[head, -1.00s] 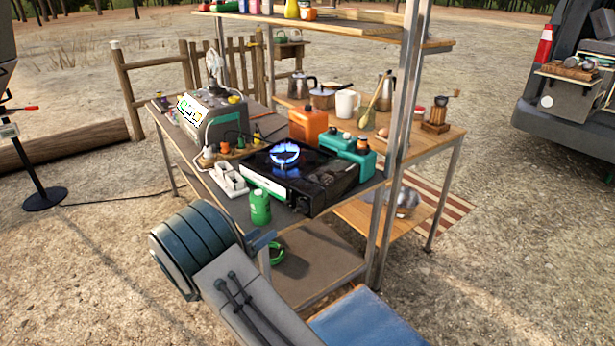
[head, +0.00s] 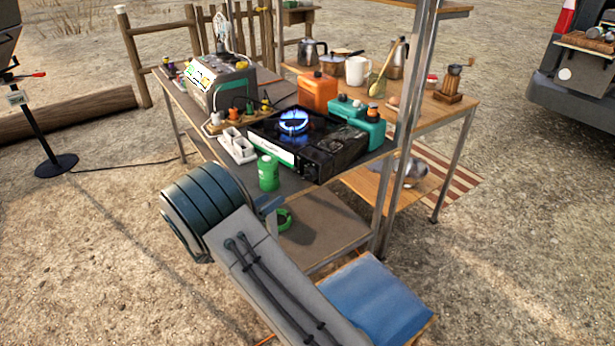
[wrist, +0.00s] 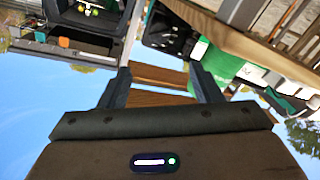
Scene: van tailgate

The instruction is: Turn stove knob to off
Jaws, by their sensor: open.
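The black camping stove (head: 345,142) stands on the dark table with a blue flame (head: 294,121) burning on it. In the wrist view my gripper (wrist: 163,84) is open, with two dark fingers apart and nothing visibly held. The wrist picture is upside down. A green canister (head: 268,173) stands in front of the stove, near my arm.
A metal shelf post (head: 408,130) rises to the right. A blue-topped box (head: 370,302) is on the ground below.

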